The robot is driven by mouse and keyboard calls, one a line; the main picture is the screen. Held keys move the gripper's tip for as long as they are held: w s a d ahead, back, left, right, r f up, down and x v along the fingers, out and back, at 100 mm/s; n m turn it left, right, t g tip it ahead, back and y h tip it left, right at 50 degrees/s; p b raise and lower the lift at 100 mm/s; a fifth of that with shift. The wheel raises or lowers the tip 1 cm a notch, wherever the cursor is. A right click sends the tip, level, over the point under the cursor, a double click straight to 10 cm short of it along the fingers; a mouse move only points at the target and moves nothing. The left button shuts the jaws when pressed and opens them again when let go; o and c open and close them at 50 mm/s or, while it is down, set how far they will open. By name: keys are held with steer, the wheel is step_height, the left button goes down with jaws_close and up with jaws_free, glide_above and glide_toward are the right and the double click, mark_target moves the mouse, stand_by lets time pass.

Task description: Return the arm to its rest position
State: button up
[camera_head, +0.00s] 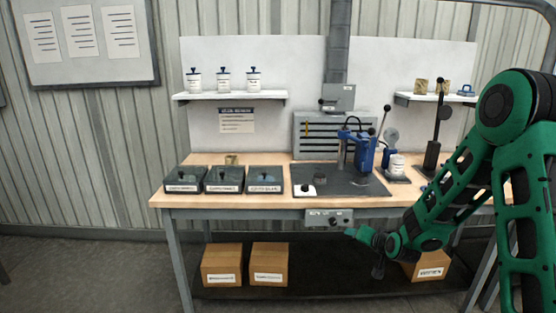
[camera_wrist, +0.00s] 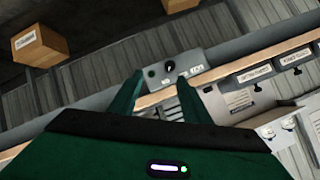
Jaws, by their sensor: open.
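My green arm comes in from the right in the head view, with my gripper (camera_head: 378,268) hanging low in front of the workbench (camera_head: 270,201), below the level of its top. In the wrist view my gripper (camera_wrist: 158,97) shows two green fingers apart, with nothing between them but the bench front and a grey control box behind. The grey control box (camera_head: 328,218) is fixed under the bench's front edge; it also shows in the wrist view (camera_wrist: 172,72). My fingers appear apart from the box.
Three labelled dark bins (camera_head: 223,180) stand at the bench's left. A dark mat (camera_head: 345,186) carries a blue press (camera_head: 364,155). Cardboard boxes (camera_head: 269,264) sit on the lower shelf. White canisters (camera_head: 224,81) stand on the left wall shelf. The floor at front left is clear.

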steer(key=s+d+r+g+h, duration=0.25)
steer(key=s+d+r, duration=0.35)
steer(key=s, duration=0.6)
steer(key=s+d+r+g+h, duration=0.1)
steer(key=s+d+r+g, duration=0.3)
steer(key=s+d, duration=0.55)
steer(key=s+a+r+g+y, duration=0.1)
steer(key=s+r+g, duration=0.1)
steer(key=s, duration=1.1)
steer(key=s+a+r+m+g+y, duration=0.1)
steer(key=s+r+g, duration=0.1)
steer(key=s, duration=1.1)
steer(key=shift+s+a+r+m+g, duration=0.2)
steer(key=shift+m+g, duration=0.1)
steer(key=shift+g, duration=0.15)
steer(key=shift+w, duration=0.1)
steer(key=shift+w+f, duration=0.25)
steer(key=shift+w, duration=0.35)
